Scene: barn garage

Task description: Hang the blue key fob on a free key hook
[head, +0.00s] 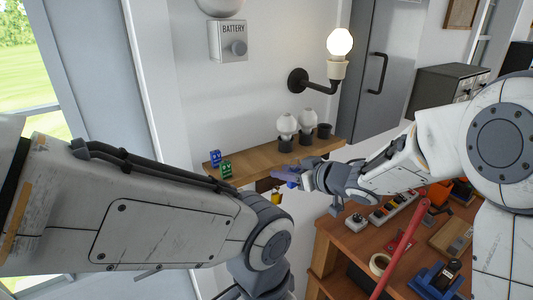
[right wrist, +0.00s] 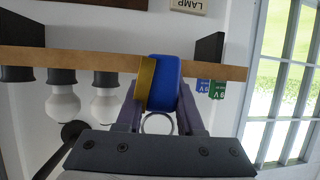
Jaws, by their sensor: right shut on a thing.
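The blue key fob (right wrist: 166,82) is between the fingers of my right gripper (right wrist: 160,98), which is shut on it. A metal ring (right wrist: 157,124) shows by the fob, between the fingers. In the head view the blue fob (head: 292,185) is a small patch at the tip of my right gripper (head: 287,174), just off the shelf's front edge. A yellow fob (head: 275,198) hangs below the shelf edge; in the right wrist view a yellow piece (right wrist: 146,80) overlaps the blue fob's left side. The key hooks cannot be made out clearly. My left gripper is out of view.
The wooden shelf (head: 258,157) holds blue (head: 215,158) and green (head: 226,169) batteries, bulbs (head: 287,124) and a dark cup (head: 324,131). A wall lamp (head: 338,68) is lit above. A cluttered workbench (head: 340,238) with a red bar (head: 400,248) stands at the right.

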